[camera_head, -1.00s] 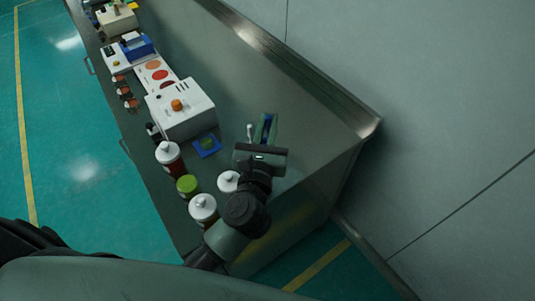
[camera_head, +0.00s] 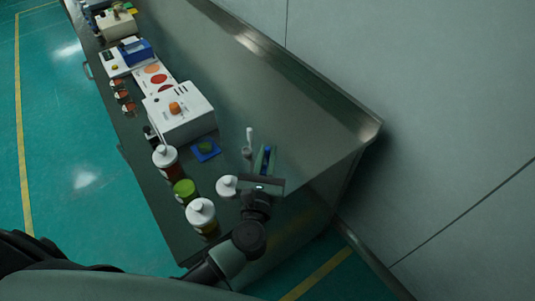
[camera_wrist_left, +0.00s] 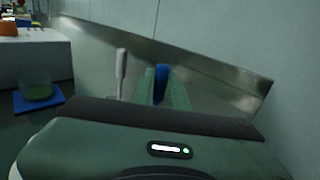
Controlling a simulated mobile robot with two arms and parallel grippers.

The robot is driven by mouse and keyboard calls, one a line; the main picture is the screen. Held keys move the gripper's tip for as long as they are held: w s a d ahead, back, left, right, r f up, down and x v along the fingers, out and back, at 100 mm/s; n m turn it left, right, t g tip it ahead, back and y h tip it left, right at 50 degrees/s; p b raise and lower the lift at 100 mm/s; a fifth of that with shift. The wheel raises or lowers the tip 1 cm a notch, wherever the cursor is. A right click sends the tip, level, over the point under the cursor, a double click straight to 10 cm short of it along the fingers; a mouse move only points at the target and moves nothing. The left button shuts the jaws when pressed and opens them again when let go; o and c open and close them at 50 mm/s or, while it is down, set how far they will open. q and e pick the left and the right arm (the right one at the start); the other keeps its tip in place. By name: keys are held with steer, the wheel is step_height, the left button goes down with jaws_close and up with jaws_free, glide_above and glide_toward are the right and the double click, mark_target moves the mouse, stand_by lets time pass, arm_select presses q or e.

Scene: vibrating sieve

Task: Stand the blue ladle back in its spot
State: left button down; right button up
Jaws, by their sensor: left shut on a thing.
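My left gripper (camera_head: 265,160) is above the near right end of the steel bench. Its green fingers are shut on a narrow blue piece, which I take to be the blue ladle (camera_head: 267,154). In the left wrist view the blue piece (camera_wrist_left: 161,82) stands between the fingers (camera_wrist_left: 163,88). The ladle's lower part is hidden by the gripper. A white-handled utensil (camera_head: 249,137) stands upright just left of the fingers, its lower end in a small dark holder or cup. My right gripper is not in view.
A white box with an orange knob (camera_head: 180,112) and a blue mat (camera_head: 205,150) lie farther back. The bench (camera_head: 300,120) is clear toward the wall.

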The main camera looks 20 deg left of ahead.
arm_select(q)
steer(key=shift+f, duration=0.2)
steer(key=c, duration=1.4)
jaws_free()
steer(key=shift+c, duration=0.2)
steer(key=shift+r, duration=0.25)
steer(key=shift+s+f, duration=0.15)
steer(key=shift+s, duration=0.15)
steer(key=s+b, duration=0.1)
steer(key=s, duration=0.2)
steer(key=s+d+b, duration=0.1)
steer(key=s, duration=0.3)
steer(key=s+b, duration=0.1)
steer(key=s, duration=0.2)
steer(key=shift+s+d+b, duration=0.2)
steer(key=shift+s+b, duration=0.1)
steer(key=shift+s, duration=0.4)
